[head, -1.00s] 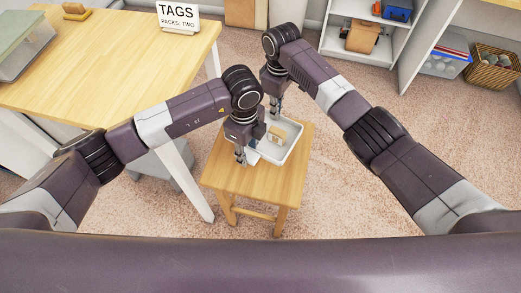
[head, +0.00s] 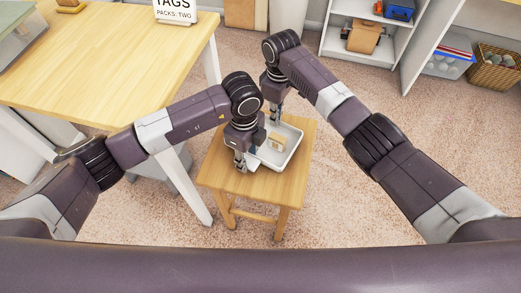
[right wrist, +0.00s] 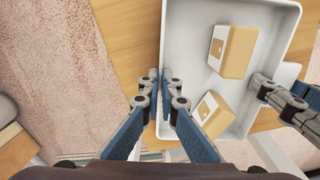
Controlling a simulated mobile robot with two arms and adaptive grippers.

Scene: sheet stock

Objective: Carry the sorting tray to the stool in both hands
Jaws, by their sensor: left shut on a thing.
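The white sorting tray (head: 293,150) is over the wooden stool (head: 234,182), with small tan boxes (head: 276,141) in it. The right wrist view shows two such boxes (right wrist: 234,52) inside the tray (right wrist: 273,8). My left gripper (head: 241,164) is shut on the tray's near-left side; it also shows at the right edge of the right wrist view (right wrist: 265,85). My right gripper (right wrist: 160,75) is shut on the opposite rim, one finger on each side of the wall. In the head view it (head: 276,118) is partly hidden. I cannot tell whether the tray touches the seat.
A wooden table (head: 110,60) with a TAGS sign (head: 175,10) stands close to the stool on the left. A shelf unit (head: 350,45), a bin (head: 447,63) and a wicker basket (head: 495,65) are at the back right. The floor right of the stool is clear.

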